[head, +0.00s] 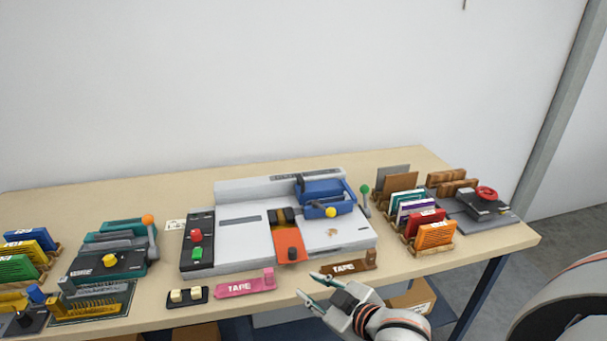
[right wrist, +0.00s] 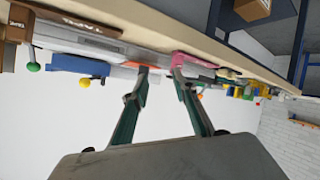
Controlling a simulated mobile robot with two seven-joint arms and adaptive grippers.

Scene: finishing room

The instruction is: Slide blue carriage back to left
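The blue carriage (head: 322,195) sits at the right end of the grey machine (head: 240,262) on the table, with a yellow knob (head: 331,212) on its front. In the right wrist view the blue carriage (right wrist: 80,65) and its yellow knob (right wrist: 84,82) show at the upper left. My right gripper (head: 308,287) is at the table's front edge, in front of the machine and apart from the carriage. Its fingers are spread and empty, also in the right wrist view (right wrist: 155,85). My left gripper is in neither view.
An orange piece (head: 289,243) lies across the machine's middle. A green-knobbed lever (head: 365,198) stands at its right end. Pink (head: 240,286) and brown (head: 345,267) tape holders lie along the front. Racks of colourful packets (head: 425,220) stand to the right, a teal device (head: 105,262) to the left.

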